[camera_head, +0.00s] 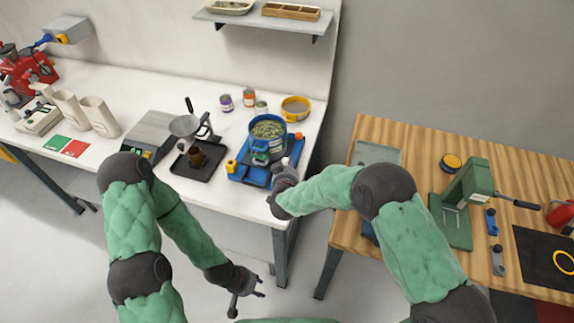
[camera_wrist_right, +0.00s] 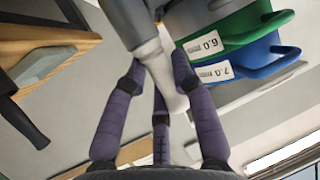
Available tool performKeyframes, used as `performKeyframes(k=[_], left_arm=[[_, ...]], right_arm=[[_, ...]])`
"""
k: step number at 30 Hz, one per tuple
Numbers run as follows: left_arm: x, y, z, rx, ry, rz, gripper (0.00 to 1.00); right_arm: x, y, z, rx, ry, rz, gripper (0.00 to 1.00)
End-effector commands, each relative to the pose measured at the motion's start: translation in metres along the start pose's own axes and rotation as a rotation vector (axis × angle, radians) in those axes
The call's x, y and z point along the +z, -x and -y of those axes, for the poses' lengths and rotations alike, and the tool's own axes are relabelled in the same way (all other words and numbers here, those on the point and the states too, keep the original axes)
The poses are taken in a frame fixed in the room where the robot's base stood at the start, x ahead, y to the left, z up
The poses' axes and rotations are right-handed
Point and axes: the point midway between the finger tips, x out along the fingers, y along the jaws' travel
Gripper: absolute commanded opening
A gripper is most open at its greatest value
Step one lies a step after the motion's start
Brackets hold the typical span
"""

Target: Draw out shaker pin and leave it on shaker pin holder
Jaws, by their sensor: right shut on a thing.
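My right gripper (camera_head: 285,168) is at the right front of the blue shaker base (camera_head: 245,172). In the right wrist view its purple fingers (camera_wrist_right: 160,70) are shut around a pale, rod-like thing (camera_wrist_right: 166,78), apparently the shaker pin. Its pale tip shows above the gripper in the head view (camera_head: 285,160). I cannot tell whether the pin is clear of its hole. A blue sieve (camera_head: 266,144) with green contents stands on the base above a green sieve (camera_head: 260,157). I cannot identify the pin holder for sure. My left gripper (camera_head: 246,287) hangs open and empty off the table's front.
A black tray (camera_head: 180,168), a scale (camera_head: 140,134) and a funnel stand (camera_head: 186,126) are left of the shaker. Small cans (camera_head: 249,97) and a yellow-rimmed sieve (camera_head: 296,107) stand behind it. A wooden table (camera_head: 440,160) with a green press (camera_head: 464,190) is at right.

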Motion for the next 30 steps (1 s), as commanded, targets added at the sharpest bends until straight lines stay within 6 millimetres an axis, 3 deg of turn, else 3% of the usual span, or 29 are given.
performKeyframes(k=[30], left_arm=[[0.000, 0.010, -0.004, 0.000, 0.000, 0.000, 0.40]], right_arm=[[-0.014, 0.005, 0.000, 0.000, -0.001, -0.003, 0.00]])
